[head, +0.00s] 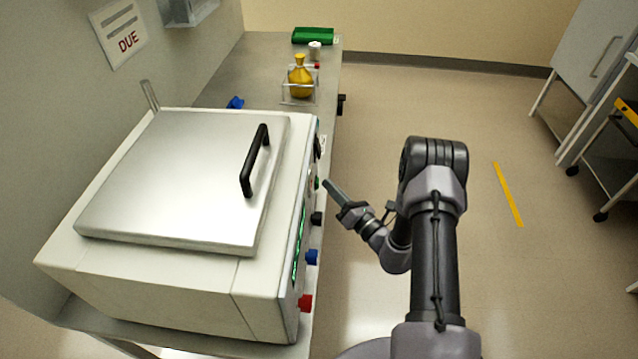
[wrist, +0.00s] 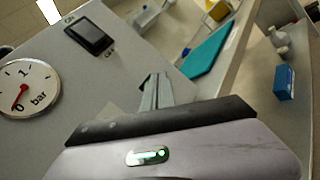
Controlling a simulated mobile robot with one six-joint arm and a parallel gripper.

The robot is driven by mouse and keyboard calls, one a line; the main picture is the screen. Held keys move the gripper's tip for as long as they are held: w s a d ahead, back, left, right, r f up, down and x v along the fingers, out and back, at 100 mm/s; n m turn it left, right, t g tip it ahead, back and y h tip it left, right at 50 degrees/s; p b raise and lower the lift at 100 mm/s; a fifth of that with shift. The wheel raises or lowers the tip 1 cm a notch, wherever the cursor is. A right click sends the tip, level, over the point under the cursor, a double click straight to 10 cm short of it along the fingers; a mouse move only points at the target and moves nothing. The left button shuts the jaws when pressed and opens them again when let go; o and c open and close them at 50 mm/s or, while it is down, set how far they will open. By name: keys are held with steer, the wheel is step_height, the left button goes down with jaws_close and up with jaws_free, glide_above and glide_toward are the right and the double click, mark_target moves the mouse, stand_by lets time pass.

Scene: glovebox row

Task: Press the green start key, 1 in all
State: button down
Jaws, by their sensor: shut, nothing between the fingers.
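The green start key (head: 317,183) is a small green spot on the right-hand front panel of the white machine (head: 270,295) with a steel lid. My gripper (head: 327,184) is shut and empty, with its tips pointing at the panel at about the key's height. Only a small gap shows between the tips and the key, and I cannot tell whether they touch. In the wrist view my shut fingers (wrist: 155,88) point at the grey panel. The green key does not show there and may be hidden behind my fingers or wrist.
The panel carries a pressure gauge (wrist: 25,88) with its needle near 0 and a black switch (wrist: 89,34). Black (head: 317,218), blue (head: 312,257) and red (head: 305,302) knobs stick out below the key. A yellow flask (head: 300,80) stands farther back.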

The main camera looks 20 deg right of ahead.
steer(key=shift+w+a, duration=0.2)
steer(key=shift+a, duration=0.2)
stand_by(0.6)
stand_by(0.3)
steer(key=shift+s+d, duration=0.35)
steer(key=shift+d, duration=0.45)
steer(key=shift+s+d+b, duration=0.15)
steer(key=shift+s+d, duration=0.15)
steer(key=shift+d, duration=0.45)
steer(key=shift+s+d+b, duration=0.15)
steer(key=shift+s+d, duration=0.2)
steer(key=shift+d, duration=0.45)
steer(key=shift+s+d+b, duration=0.15)
steer(key=shift+s+d, duration=0.15)
steer(key=shift+d, duration=0.45)
